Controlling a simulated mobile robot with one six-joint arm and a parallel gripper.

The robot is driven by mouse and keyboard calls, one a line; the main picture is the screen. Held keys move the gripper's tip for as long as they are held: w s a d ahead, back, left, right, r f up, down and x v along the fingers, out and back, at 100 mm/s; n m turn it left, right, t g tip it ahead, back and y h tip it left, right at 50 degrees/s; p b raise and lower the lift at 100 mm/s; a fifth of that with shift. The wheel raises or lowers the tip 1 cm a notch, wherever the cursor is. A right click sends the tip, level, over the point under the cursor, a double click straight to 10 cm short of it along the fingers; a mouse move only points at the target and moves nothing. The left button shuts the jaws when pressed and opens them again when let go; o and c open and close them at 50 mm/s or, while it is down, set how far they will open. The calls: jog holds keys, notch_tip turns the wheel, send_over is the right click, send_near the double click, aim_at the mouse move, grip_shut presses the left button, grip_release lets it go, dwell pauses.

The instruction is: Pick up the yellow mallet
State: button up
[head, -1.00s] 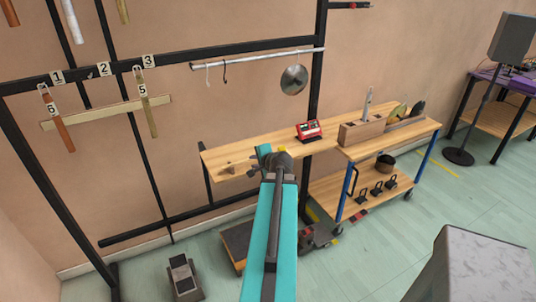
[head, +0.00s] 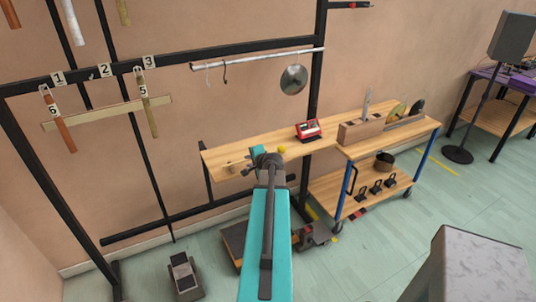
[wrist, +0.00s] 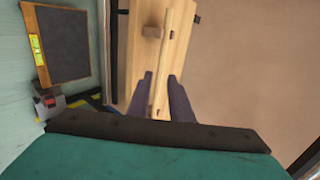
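The yellow mallet shows in the head view as a round yellow head (head: 281,149) at the wooden shelf, just right of my wrist. The rest of it is hidden there behind my arm. In the wrist view, a pale wooden stick (wrist: 174,40), which looks like its handle, runs lengthwise between the fingers of my gripper (wrist: 161,76). The fingers stand apart, one on each side of the stick, with what look like narrow gaps. I cannot tell how high they are above the shelf. The yellow head is not visible in the wrist view.
The wooden shelf (head: 222,158) carries a small wooden peg (head: 231,167) and a red device (head: 308,129). A cart (head: 395,136) with a wooden block stands to the right. A pan (head: 294,79) hangs from a rail above. A grey block (head: 470,265) stands at the lower right.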

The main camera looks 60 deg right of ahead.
aim_at(246, 160)
jog(key=shift+d+p+x, duration=0.25)
jog(key=shift+p+x, duration=0.8)
jog(key=shift+x, duration=0.45)
jog(key=shift+p+x, duration=0.35)
jog(key=shift+x, duration=0.6)
jog(key=shift+s, duration=0.1)
grip_shut()
